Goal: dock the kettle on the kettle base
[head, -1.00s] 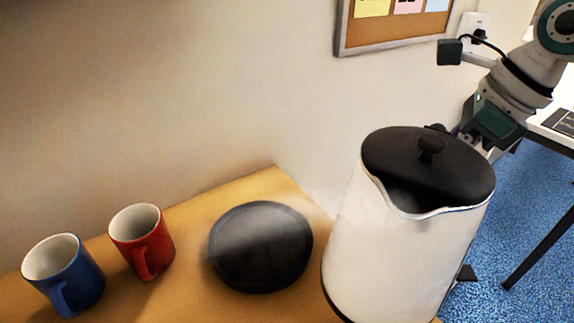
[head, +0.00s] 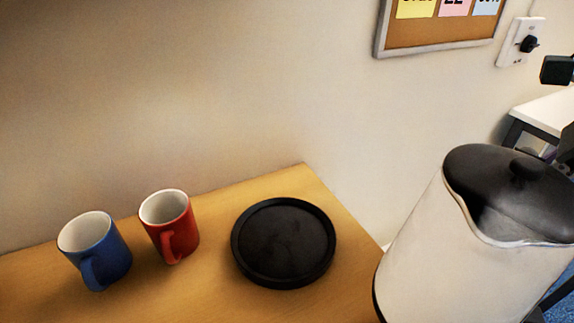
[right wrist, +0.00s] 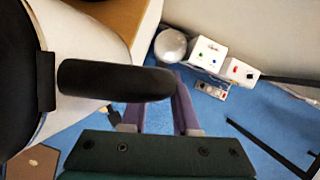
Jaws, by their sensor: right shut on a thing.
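The kettle (head: 465,255) is white with a black lid and stands out at the right of the head view, partly cut off by the frame edge. It appears tilted there, apart from the base and to its right. Its black handle (right wrist: 100,80) shows in the right wrist view. My right gripper (right wrist: 158,100) is shut on the handle, with purple fingers on either side near its end. The kettle base (head: 284,243) is a round black disc with a raised rim, lying empty on the wooden table. My left gripper is in neither view.
A red mug (head: 170,228) and a blue mug (head: 95,250) stand on the table (head: 200,300) left of the base. A wall rises behind, with a pinboard (head: 440,32) and a socket (head: 520,42). White items (right wrist: 208,55) lie beyond the gripper.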

